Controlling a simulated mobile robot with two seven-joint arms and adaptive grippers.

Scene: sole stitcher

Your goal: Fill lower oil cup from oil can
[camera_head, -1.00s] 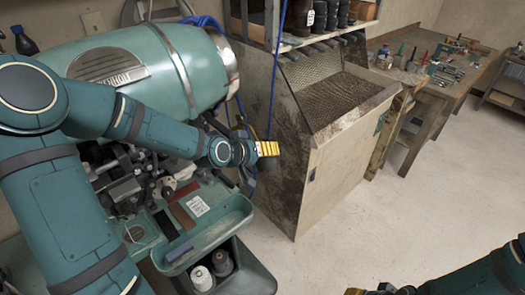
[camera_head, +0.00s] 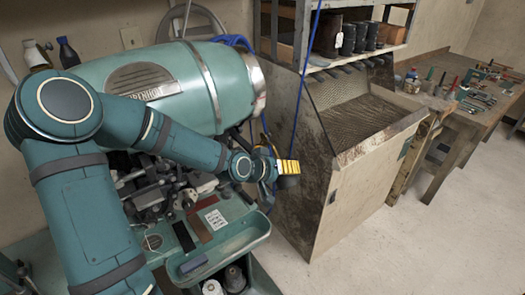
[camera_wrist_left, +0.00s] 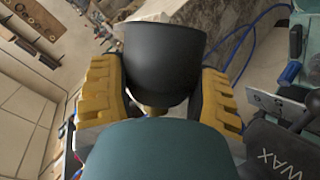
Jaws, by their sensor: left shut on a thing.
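My left gripper (camera_head: 288,168) is in front of the teal stitching machine (camera_head: 150,85), near the right end of its big drum. Its yellow fingers also show in the left wrist view (camera_wrist_left: 155,95). They are shut on a black tapered thing (camera_wrist_left: 165,55), which could be the oil can. A small yellowish part shows below it. In the head view, a dark bit of it (camera_head: 289,183) shows under the fingers. I cannot make out the lower oil cup; my left arm covers part of the machine. My right gripper is out of view.
A teal tray (camera_head: 235,240) lies below. A black WAX container (camera_wrist_left: 280,150) is close in the wrist view. The floor at right is clear.

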